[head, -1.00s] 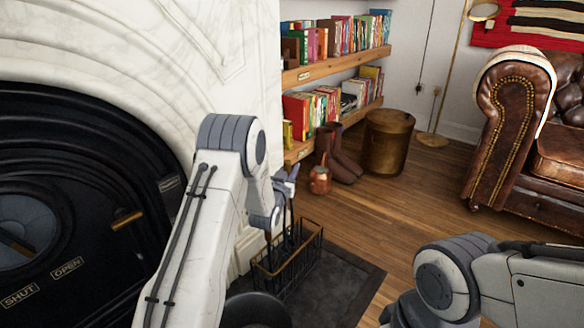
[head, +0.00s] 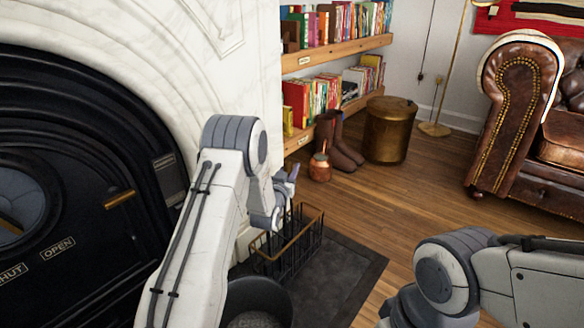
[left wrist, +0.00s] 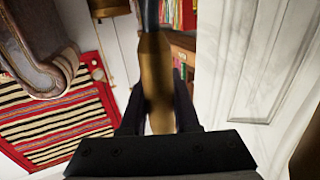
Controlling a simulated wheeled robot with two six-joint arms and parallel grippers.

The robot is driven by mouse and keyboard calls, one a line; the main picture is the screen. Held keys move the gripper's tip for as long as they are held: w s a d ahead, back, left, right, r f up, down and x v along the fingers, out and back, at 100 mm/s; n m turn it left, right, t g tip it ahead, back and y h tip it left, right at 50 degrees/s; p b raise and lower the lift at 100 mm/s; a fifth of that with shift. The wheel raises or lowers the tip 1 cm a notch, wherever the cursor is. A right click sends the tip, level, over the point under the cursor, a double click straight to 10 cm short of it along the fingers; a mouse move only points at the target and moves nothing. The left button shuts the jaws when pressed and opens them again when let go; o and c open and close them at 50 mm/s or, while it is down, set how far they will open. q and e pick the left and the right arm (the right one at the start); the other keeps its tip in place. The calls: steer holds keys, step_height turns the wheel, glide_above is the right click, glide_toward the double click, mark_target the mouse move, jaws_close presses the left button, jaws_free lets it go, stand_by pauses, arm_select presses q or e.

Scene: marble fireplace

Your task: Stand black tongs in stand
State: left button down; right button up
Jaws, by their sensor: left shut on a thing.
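My left gripper (head: 288,184) is above the back-left part of a black wire stand with a brass-coloured rim (head: 303,238). In the left wrist view its fingers are shut on a long brass-coloured piece with a dark end, which I take to be the black tongs (left wrist: 157,85). In the head view the tongs are hard to make out behind my left arm and the stand's bars, so I cannot tell whether their lower end is inside the stand. My right arm comes in from the right, with its gripper out of the picture.
The stand is on a dark hearth slab (head: 345,275) beside the black fireplace door (head: 80,190). A dark bucket (head: 275,291) is in front of it. A copper pot (head: 320,168), brown boots (head: 340,146) and a brass drum (head: 389,130) stand behind.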

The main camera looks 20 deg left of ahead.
arm_select(q)
steer(key=shift+f, duration=0.1)
stand_by(0.3)
steer(key=c, duration=0.6)
jaws_free()
steer(key=shift+o, duration=0.2)
steer(key=shift+f, duration=0.15)
steer(key=s+p, duration=0.4)
steer(key=s, duration=0.6)
steer(key=shift+s+d+r, duration=0.2)
steer(key=shift+s+d, duration=0.05)
steer(key=shift+d, duration=0.05)
